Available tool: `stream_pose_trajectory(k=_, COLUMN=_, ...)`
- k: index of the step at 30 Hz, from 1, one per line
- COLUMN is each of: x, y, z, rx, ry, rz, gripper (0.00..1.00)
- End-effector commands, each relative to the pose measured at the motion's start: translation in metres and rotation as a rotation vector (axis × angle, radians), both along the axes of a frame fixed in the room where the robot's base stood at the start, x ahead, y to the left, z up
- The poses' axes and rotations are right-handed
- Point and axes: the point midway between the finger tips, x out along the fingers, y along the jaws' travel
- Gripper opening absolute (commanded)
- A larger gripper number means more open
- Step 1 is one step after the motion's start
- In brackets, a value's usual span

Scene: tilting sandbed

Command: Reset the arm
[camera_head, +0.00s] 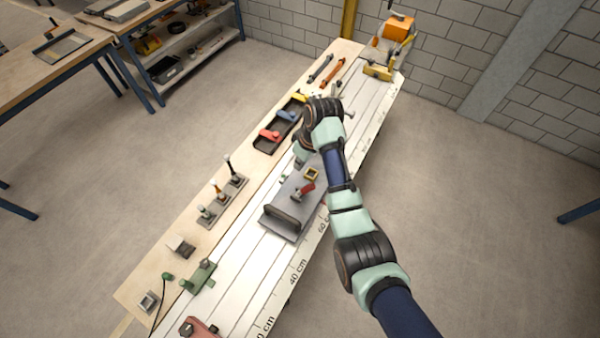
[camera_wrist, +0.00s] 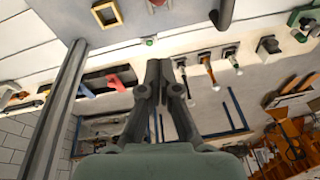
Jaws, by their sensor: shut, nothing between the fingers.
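My arm reaches in from the lower right of the head view and bends over the long white bench (camera_head: 262,262). My gripper (camera_head: 298,164) hangs on the left of the bent wrist, partly hidden by it. In the wrist view my gripper (camera_wrist: 158,68) shows with its two fingers together and nothing between them. It points out over the bench and the room behind, apart from the objects in view. I cannot tell its exact height above the bench.
A grey plate (camera_head: 284,218) with a dark handle and a red-handled piece lies below my arm. A dark tray (camera_head: 268,147) of coloured tools, upright tools (camera_head: 218,193) and a green clamp (camera_head: 203,272) line the bench. An orange block (camera_head: 398,25) stands at the far end. Open floor (camera_head: 480,220) lies right.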

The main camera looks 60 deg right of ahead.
Motion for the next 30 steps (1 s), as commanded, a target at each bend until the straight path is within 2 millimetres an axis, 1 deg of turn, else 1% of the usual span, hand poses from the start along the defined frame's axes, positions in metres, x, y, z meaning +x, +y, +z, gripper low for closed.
stream_pose_trajectory(k=1, x=-0.001, y=-0.001, z=0.013, rx=-0.004, ry=-0.004, rz=0.000, gripper=0.00)
stream_pose_trajectory(k=3, x=-0.004, y=-0.001, z=0.026, rx=-0.003, ry=-0.003, rz=0.001, gripper=0.00)
stream_pose_trajectory(k=7, x=-0.007, y=-0.002, z=0.040, rx=-0.002, ry=-0.003, rz=0.001, gripper=0.00)
stream_pose_trajectory(k=11, x=-0.008, y=-0.002, z=0.045, rx=-0.001, ry=-0.002, rz=0.002, gripper=0.00)
stream_pose_trajectory(k=23, x=-0.008, y=-0.001, z=0.045, rx=-0.001, ry=-0.003, rz=0.003, gripper=0.00)
stream_pose_trajectory(k=24, x=-0.006, y=0.001, z=0.044, rx=-0.005, ry=-0.006, rz=0.005, gripper=0.00)
stream_pose_trajectory(k=26, x=0.005, y=0.013, z=0.043, rx=-0.024, ry=-0.020, rz=0.012, gripper=0.00)
stream_pose_trajectory(k=28, x=0.027, y=0.042, z=0.043, rx=-0.069, ry=-0.061, rz=0.030, gripper=0.00)
stream_pose_trajectory(k=29, x=0.038, y=0.060, z=0.043, rx=-0.095, ry=-0.087, rz=0.039, gripper=0.00)
stream_pose_trajectory(k=30, x=0.054, y=0.088, z=0.046, rx=-0.133, ry=-0.133, rz=0.052, gripper=0.00)
